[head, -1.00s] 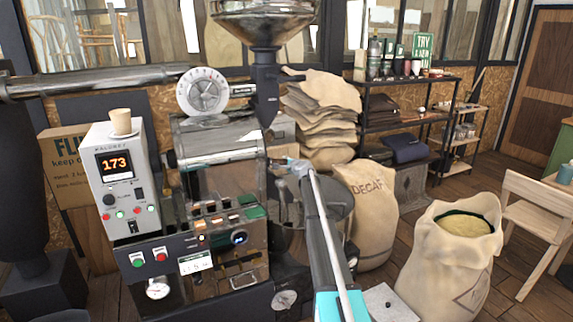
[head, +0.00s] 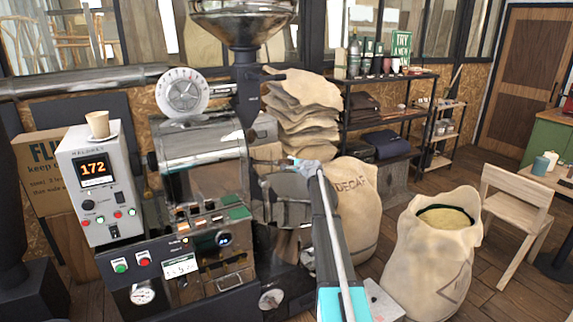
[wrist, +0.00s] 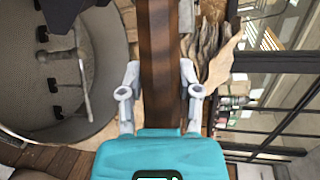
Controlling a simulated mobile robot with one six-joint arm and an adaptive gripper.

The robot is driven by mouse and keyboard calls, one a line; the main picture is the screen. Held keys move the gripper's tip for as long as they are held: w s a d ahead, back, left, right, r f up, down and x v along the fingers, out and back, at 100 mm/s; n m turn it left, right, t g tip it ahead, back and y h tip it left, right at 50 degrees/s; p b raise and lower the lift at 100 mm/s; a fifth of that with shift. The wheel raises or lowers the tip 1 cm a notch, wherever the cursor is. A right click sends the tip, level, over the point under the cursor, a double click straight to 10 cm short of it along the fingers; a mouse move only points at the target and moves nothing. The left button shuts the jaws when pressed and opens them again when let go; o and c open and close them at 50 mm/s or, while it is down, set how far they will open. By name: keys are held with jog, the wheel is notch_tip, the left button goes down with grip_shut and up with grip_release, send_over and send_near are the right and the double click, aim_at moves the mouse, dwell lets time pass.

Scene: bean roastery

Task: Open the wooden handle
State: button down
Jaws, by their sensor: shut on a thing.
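In the wrist view a brown wooden bar, which I take to be the wooden handle (wrist: 158,75), runs from the top of the picture down between the two grey fingers of my gripper (wrist: 158,92). The fingers stand one on each side of it, so my gripper is shut on it. In the head view my gripper (head: 303,167) is at the front right side of the metal roaster (head: 205,160). The handle is hard to make out there, and the gripper and arm cover part of that area.
A round grey tray (wrist: 100,105) with a stirring arm is left of the handle in the wrist view. A DECAF sack (head: 357,205) and an open bean sack (head: 430,255) stand to the right. A control box (head: 98,185) is at left. A chair (head: 515,210) stands at far right.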

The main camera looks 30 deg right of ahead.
jog(key=shift+c, duration=1.4)
grip_release()
